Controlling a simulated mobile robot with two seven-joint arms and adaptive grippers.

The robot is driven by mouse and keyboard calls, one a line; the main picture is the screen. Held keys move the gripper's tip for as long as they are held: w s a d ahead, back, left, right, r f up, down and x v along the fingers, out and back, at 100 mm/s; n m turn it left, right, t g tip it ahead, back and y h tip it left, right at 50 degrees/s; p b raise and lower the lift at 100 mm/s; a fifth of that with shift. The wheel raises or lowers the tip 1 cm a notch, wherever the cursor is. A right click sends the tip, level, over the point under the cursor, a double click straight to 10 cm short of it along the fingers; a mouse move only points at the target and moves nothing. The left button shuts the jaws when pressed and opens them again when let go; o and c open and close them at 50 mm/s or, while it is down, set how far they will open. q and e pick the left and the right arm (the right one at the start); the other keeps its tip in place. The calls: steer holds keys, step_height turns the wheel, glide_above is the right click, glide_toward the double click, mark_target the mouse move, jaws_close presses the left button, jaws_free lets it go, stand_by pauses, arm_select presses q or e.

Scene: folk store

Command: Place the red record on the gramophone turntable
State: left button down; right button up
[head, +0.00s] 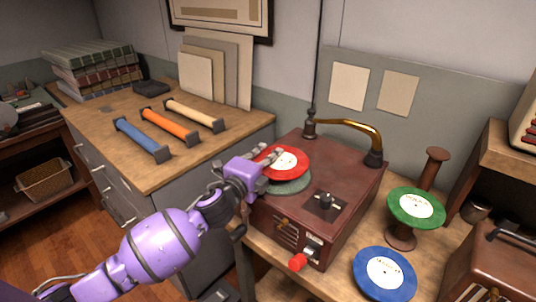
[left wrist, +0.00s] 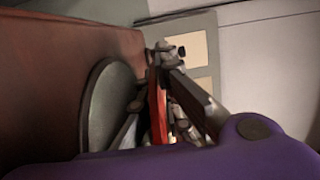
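The red record (head: 270,160) has a white label and is held near level over the gramophone's turntable (head: 292,187), a grey-green disc. My left gripper (head: 268,166) is shut on the record's near-left edge. In the left wrist view the red record (left wrist: 157,112) shows edge-on between the fingers, with a gap between it and the turntable (left wrist: 106,108). The gramophone (head: 340,222) is a dark red box with a brass tonearm (head: 350,127) at its back, swung clear of the turntable's near part. My right gripper is not in view.
A green record (head: 404,206) lies on a spool-like stand and a blue record (head: 372,282) leans or lies at the front right. A wooden cabinet (head: 105,145) at left bears books and coloured rolls. A brown case (head: 510,262) stands at lower right.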

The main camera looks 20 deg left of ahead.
arm_select(q)
steer(key=shift+s+f, duration=0.15)
steer(key=shift+f, duration=0.65)
steer(key=c, duration=2)
jaws_free()
steer(key=shift+f, duration=0.35)
steer(key=shift+r, duration=0.45)
steer(key=shift+s+r, duration=0.1)
steer(key=shift+s, duration=0.15)
steer(key=s, duration=0.3)
steer(key=s+a, duration=0.1)
steer(key=s, duration=0.2)
steer(key=s+r, duration=0.1)
steer(key=s, duration=0.3)
steer(key=shift+a, duration=0.35)
steer(key=shift+s+a+r, duration=0.1)
steer(key=shift+s+r, duration=0.1)
steer(key=shift+s, duration=0.35)
